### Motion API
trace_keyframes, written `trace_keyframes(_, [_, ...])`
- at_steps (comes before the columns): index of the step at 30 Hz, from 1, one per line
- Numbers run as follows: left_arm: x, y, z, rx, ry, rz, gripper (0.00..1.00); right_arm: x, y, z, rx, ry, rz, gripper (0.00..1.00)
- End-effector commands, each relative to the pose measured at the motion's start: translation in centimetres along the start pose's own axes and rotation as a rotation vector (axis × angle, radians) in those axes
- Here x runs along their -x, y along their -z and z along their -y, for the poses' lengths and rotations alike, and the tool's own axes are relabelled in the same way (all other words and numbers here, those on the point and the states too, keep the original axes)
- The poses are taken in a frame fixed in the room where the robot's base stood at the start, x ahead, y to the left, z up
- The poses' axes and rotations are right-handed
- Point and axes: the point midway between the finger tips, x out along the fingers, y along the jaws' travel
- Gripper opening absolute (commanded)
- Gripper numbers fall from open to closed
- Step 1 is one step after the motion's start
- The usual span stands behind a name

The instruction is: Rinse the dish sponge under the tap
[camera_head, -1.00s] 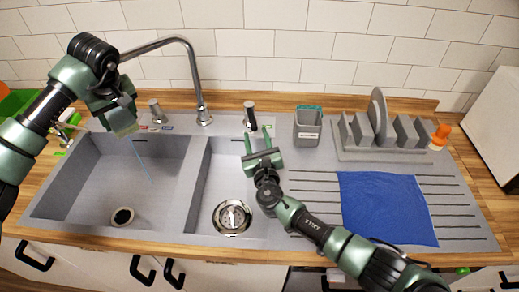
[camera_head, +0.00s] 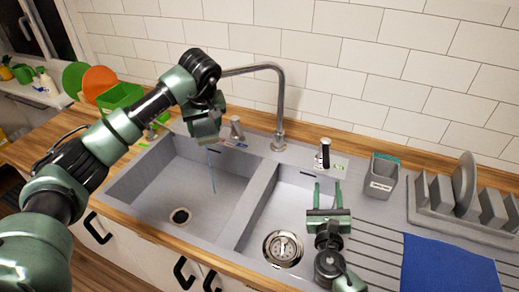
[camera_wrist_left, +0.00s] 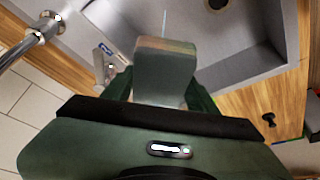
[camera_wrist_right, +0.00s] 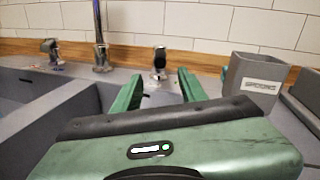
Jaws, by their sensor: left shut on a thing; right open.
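The sponge, a pale greenish block (camera_wrist_left: 165,72), is clamped between the fingers of my left gripper (camera_head: 204,128), high over the left basin (camera_head: 150,190). The tap (camera_head: 279,110) arches toward that gripper, and its spout end is hidden behind my left arm. A thin blue streak of water (camera_head: 212,172) shows below the sponge, running down toward the left basin. My right gripper (camera_head: 328,184) is open and empty over the right basin's back edge. Its fingers point at the dark-topped right tap handle (camera_head: 323,153), apart from it. This handle also shows in the right wrist view (camera_wrist_right: 159,62).
Another tap handle (camera_head: 236,128) stands left of the tap. A grey caddy (camera_head: 381,178), a dish rack with a plate (camera_head: 464,184) and a blue cloth (camera_head: 448,265) are on the right. A green crate (camera_head: 120,96) is at the left. The tiled wall closes the back.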

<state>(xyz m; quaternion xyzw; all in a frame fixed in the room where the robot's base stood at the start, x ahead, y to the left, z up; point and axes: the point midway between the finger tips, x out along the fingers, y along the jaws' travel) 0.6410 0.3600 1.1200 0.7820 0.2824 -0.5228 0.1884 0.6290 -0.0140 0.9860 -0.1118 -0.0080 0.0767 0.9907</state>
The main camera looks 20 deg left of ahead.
Motion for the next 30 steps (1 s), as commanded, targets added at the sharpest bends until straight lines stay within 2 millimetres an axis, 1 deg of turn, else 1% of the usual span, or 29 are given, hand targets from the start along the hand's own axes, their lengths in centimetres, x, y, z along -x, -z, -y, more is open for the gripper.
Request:
trace_keyframes(11, [0.0,0.0,0.0,0.0,0.0,0.0,0.26,0.0,0.0,0.0,0.0,0.0,0.0,0.42])
trace_keyframes(12, [0.0,0.0,0.0,0.0,0.0,0.0,0.26,0.0,0.0,0.0,0.0,0.0,0.0,0.31])
trace_keyframes(14, [0.0,0.0,0.0,0.0,0.0,0.0,0.26,0.0,0.0,0.0,0.0,0.0,0.0,0.14])
trace_keyframes(15, [0.0,0.0,0.0,0.0,0.0,0.0,0.26,0.0,0.0,0.0,0.0,0.0,0.0,0.03])
trace_keyframes(16, [0.0,0.0,0.0,0.0,0.0,0.0,0.26,0.0,0.0,0.0,0.0,0.0,0.0,0.0])
trace_keyframes(20, [0.0,0.0,0.0,0.0,0.0,0.0,0.26,-0.1,-0.1,0.0,0.007,-0.002,0.004,0.0])
trace_keyframes(22, [0.0,0.0,0.0,0.0,0.0,0.0,0.26,-0.2,-0.6,0.2,0.041,-0.008,0.021,0.0])
trace_keyframes(23, [0.0,0.0,0.0,0.0,0.0,0.0,0.26,-0.3,-0.9,0.4,0.067,-0.013,0.034,0.0])
trace_keyframes(26, [0.0,0.0,0.0,0.0,0.0,0.0,0.26,-0.8,-2.5,1.2,0.227,-0.036,0.101,0.0])
trace_keyframes(29, [0.0,0.0,0.0,0.0,0.0,0.0,0.26,-1.1,-4.0,2.4,0.481,-0.062,0.178,0.0])
trace_keyframes(30, [0.0,0.0,0.0,0.0,0.0,0.0,0.26,-1.2,-4.3,3.0,0.6,-0.071,0.203,0.0])
